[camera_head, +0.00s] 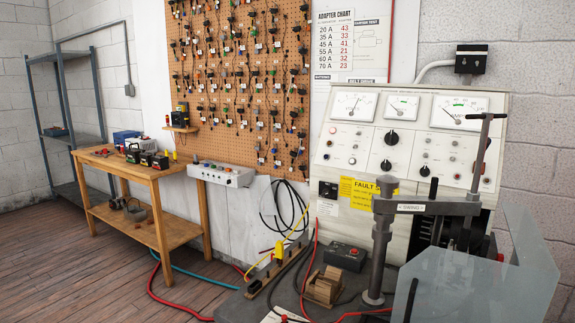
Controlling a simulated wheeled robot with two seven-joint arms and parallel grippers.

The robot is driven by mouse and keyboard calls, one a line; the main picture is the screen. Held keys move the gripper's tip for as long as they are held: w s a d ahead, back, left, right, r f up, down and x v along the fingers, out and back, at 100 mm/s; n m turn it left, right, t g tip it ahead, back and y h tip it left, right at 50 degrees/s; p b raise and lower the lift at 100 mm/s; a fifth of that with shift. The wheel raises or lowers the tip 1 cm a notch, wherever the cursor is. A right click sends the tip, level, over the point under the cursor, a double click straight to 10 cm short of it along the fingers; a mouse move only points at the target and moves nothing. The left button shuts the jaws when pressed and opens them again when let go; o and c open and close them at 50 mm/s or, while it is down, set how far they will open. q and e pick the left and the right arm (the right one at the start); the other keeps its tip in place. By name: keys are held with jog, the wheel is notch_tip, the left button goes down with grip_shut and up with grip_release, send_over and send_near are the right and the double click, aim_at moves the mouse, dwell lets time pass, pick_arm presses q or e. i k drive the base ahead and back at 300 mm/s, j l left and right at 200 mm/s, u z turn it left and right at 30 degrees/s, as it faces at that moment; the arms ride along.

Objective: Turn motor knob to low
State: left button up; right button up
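The white test bench panel (345,150) stands at the right with three dial gauges along its top. A large black knob (392,137) sits below the middle gauge, with a smaller black knob (386,165) under it. Another black knob (424,171) is to their right. The labels are too small to read, so I cannot tell which is the motor knob or its setting. Neither of my grippers is in view.
A grey swing arm (412,208) on a post stands before the panel, with a clear shield (470,285) at right. A wooden block (324,287) and a dark box (345,256) sit on the bench top. A wooden table (108,160) is left; floor between is partly clear, with hoses.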

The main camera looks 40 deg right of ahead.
aim_at(386, 167)
jog(key=z, duration=1.95)
